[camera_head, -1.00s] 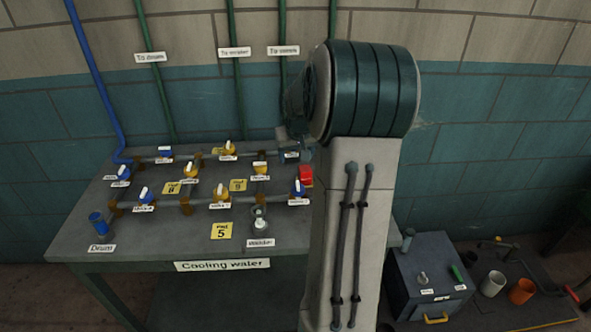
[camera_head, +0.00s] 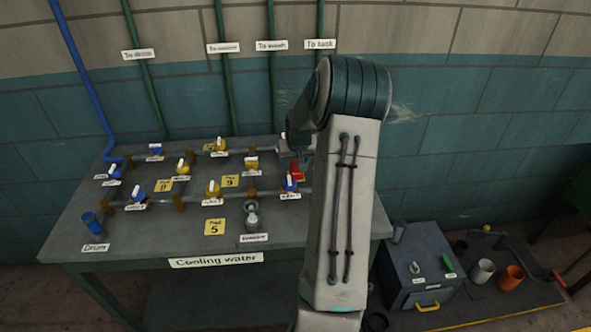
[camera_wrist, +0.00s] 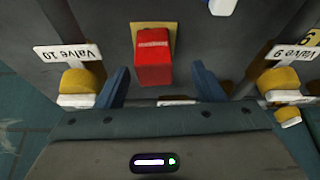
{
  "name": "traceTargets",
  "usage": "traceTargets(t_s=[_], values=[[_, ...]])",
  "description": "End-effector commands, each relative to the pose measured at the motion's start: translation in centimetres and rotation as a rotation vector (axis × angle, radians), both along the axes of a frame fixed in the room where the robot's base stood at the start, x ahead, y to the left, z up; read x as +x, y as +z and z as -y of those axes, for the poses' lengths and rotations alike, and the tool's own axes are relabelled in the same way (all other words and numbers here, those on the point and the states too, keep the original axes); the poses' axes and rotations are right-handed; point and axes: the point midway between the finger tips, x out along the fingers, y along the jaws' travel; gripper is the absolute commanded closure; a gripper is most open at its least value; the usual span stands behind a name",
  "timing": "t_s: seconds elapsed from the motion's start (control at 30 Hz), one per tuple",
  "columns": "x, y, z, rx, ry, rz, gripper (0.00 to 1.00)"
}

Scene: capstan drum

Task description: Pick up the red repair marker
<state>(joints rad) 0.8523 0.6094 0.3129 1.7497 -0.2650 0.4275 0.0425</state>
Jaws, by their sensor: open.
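The red repair marker (camera_wrist: 152,66) is a red block with a small label, standing on a yellow square pad (camera_wrist: 173,33) in the wrist view. In the head view the marker (camera_head: 297,173) shows at the right end of the pipework, partly hidden by my arm. My gripper (camera_wrist: 160,84) is open, with its two blue fingers on either side of the marker's near end in the wrist view. I see gaps between the marker and both fingers. In the head view my arm hides most of the gripper.
Yellow valves stand at both sides in the wrist view, labelled Valve 10 (camera_wrist: 68,53) and Valve 9 (camera_wrist: 291,53). Pipes and several blue and yellow valves cover the Cooling water bench (camera_head: 150,238). A dark cabinet (camera_head: 418,275) stands at the lower right, beside cups.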

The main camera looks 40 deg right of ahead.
Motion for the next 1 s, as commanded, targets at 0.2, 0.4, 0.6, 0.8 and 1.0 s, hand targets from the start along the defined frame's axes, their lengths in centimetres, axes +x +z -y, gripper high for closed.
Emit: traceTargets(t_s=[0.2,0.4,0.6,0.8,1.0], values=[[0.8,-2.4,1.0,0.003,0.000,-0.003,0.38],[1.4,-3.9,1.3,0.000,0.001,-0.001,0.38],[1.5,-4.1,1.3,-0.001,0.001,-0.001,0.38],[1.5,-4.1,1.3,0.000,0.001,-0.001,0.77],[1.5,-4.1,1.3,0.000,0.001,0.000,0.88]])
